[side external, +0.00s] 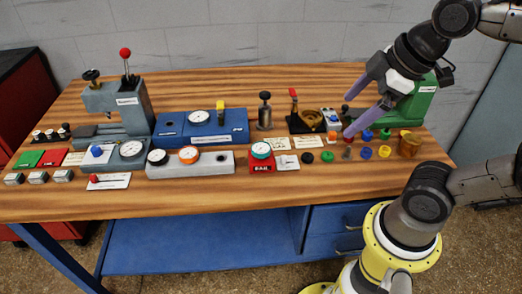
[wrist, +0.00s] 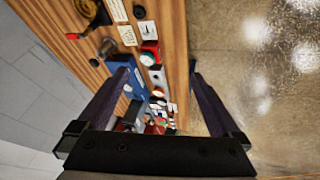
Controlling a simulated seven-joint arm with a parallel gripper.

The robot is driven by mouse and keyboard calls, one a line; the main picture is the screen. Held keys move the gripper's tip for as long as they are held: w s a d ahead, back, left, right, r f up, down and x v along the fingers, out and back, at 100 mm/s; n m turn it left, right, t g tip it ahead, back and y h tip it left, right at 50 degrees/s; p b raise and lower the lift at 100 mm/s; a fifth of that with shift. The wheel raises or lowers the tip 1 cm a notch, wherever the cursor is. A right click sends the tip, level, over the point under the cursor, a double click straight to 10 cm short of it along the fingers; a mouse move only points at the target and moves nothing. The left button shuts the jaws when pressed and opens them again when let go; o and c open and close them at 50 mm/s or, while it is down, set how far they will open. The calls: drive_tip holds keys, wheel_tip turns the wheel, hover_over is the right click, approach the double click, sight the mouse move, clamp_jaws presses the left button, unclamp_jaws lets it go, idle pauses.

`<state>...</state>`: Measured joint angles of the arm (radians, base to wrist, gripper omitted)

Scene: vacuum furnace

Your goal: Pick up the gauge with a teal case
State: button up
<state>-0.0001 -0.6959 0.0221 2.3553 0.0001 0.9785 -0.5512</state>
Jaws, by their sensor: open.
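The gauge with a teal case (side external: 261,150) has a white face and sits in a red stand (side external: 262,164) near the front middle of the bench. In the wrist view the teal gauge (wrist: 148,59) is small, beyond and between the fingers. My gripper (side external: 347,117) has two long purple fingers, spread apart with nothing between them. It is above the right part of the bench, to the right of the teal gauge and apart from it. In the wrist view my gripper (wrist: 160,78) points along the bench.
A grey block with a black gauge (side external: 157,157) and an orange gauge (side external: 189,155) stands left of the red stand. A blue block (side external: 235,126) with another gauge is behind. Several colored knobs (side external: 366,152) and a green machine (side external: 412,102) are at right.

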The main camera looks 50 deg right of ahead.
drive_tip(key=w+r+n+g, duration=0.2)
drive_tip(key=w+r+n, duration=0.1)
drive_tip(key=w+n, duration=0.5)
drive_tip(key=n+g, duration=0.4)
hover_over(261, 147)
drive_tip(key=f, duration=1.7)
drive_tip(key=shift+w+d+f, duration=0.1)
drive_tip(key=shift+d, duration=0.15)
drive_tip(key=shift+a+f, duration=0.15)
drive_tip(key=shift+f, duration=1.45)
drive_tip(key=shift+a+f, duration=0.15)
drive_tip(key=shift+f, duration=1.45)
drive_tip(key=c, duration=1.5)
